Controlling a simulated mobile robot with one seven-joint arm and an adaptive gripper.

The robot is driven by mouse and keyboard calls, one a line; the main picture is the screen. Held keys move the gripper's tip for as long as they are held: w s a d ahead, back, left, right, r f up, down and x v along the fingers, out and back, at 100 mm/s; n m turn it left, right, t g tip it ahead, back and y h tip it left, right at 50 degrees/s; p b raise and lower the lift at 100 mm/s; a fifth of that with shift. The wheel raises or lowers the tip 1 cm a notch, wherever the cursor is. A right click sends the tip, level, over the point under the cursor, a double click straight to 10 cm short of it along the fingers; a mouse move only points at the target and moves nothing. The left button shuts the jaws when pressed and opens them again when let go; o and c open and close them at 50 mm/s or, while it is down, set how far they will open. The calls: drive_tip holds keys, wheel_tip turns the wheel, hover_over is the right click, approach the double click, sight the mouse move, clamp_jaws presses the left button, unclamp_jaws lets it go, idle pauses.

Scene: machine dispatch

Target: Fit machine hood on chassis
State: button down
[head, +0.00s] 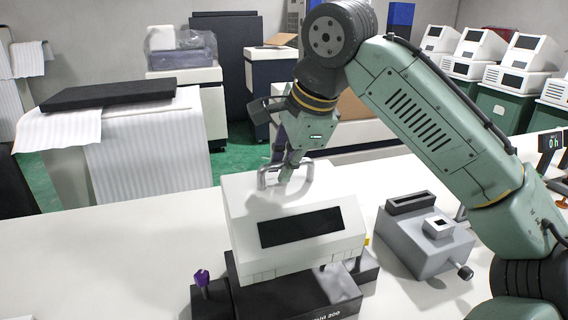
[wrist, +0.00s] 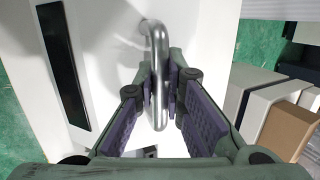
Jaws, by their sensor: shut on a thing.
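The machine hood (head: 237,212) is a white box with a dark window on its sloped front and a metal loop handle on top. My gripper (head: 288,175) is shut on that handle (wrist: 157,70) from above. In the wrist view my gripper (wrist: 162,85) has its purple finger pads on both sides of the bar. The hood is slightly tilted in the head view, over the dark chassis (head: 280,300). Part of the chassis shows below and to the right of the hood. I cannot tell whether the hood touches the chassis all around.
A grey device (head: 425,245) with a side knob stands on the white table right of the chassis. A purple knob (head: 202,278) sticks up at the chassis's left. My arm spans the right side.

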sight(286, 187)
drive_tip(key=shift+a+r+g+p, duration=0.2)
drive_tip(key=shift+g+p, duration=0.1)
drive_tip(key=shift+p, duration=0.75)
drive_tip(key=shift+f+b, duration=2.05)
drive_tip(key=shift+f, duration=1.05)
drive_tip(key=shift+p, duration=0.8)
drive_tip(key=shift+f+b, duration=0.9)
drive_tip(key=shift+f, duration=0.8)
drive_tip(key=c, duration=1.6)
unclamp_jaws()
drive_tip(key=shift+s, duration=0.1)
drive_tip(key=v, duration=1.2)
drive_tip(key=shift+a+r, duration=0.1)
drive_tip(key=shift+a, duration=0.05)
